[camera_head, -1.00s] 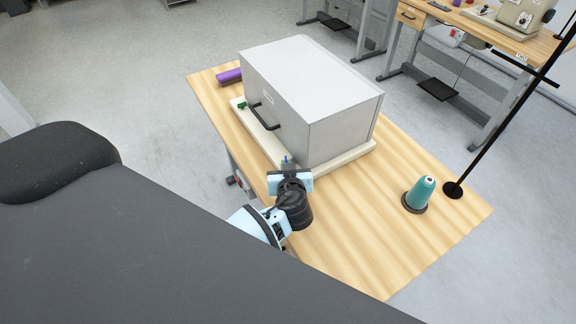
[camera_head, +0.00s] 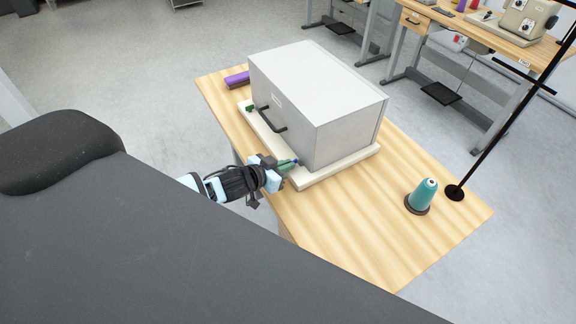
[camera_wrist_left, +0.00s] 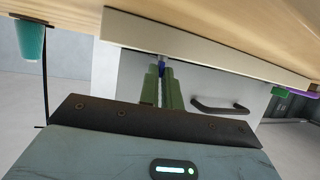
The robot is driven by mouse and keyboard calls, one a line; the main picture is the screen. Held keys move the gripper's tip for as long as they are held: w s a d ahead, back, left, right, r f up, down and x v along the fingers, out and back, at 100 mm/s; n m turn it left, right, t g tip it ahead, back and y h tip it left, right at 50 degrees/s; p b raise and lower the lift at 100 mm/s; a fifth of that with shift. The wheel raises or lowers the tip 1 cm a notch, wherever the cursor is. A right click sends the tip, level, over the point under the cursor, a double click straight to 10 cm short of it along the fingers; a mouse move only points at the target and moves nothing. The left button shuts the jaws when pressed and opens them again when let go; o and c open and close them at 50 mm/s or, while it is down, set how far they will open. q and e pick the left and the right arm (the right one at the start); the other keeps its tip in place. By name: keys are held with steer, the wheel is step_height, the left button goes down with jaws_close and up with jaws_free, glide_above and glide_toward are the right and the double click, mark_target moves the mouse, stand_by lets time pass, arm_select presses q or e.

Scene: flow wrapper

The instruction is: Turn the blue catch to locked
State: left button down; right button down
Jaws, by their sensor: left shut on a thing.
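The blue catch (camera_head: 296,161) sits low at the near right corner of the grey box's front, on the pale base (camera_head: 330,171). In the left wrist view the blue catch (camera_wrist_left: 162,67) shows as a small blue piece between the green fingers. My left gripper (camera_head: 290,164) reaches in from the left and is shut on the catch; it also shows in the left wrist view (camera_wrist_left: 162,80). The fingers hide most of the catch, so its exact turn cannot be told. My right gripper is not in view.
The grey box (camera_head: 318,90) has a dark handle (camera_head: 270,119) on its front. A green piece (camera_head: 250,107) is at the base's far left end, with a purple object (camera_head: 237,79) beyond. A teal thread cone (camera_head: 423,194) and black pole stand right. The near table is clear.

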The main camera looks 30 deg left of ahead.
arm_select(q)
steer(key=shift+w+a+f+m+g+h+b, duration=0.15)
steer(key=shift+a+m+g+h+b, duration=0.15)
steer(key=shift+m+g+h+b, duration=0.45)
steer(key=shift+m+h, duration=0.55)
steer(key=shift+h, duration=0.2)
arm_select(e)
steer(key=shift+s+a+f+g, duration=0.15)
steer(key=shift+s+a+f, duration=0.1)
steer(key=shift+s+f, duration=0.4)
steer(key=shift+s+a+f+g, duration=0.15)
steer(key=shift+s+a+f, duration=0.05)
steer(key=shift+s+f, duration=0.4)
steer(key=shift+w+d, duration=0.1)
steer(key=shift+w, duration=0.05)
arm_select(q)
steer(key=c, duration=1.6)
jaws_free()
steer(key=v, duration=0.7)
steer(key=shift+s+a+r, duration=0.1)
steer(key=shift+s+r, duration=0.15)
steer(key=shift+s+a, duration=0.1)
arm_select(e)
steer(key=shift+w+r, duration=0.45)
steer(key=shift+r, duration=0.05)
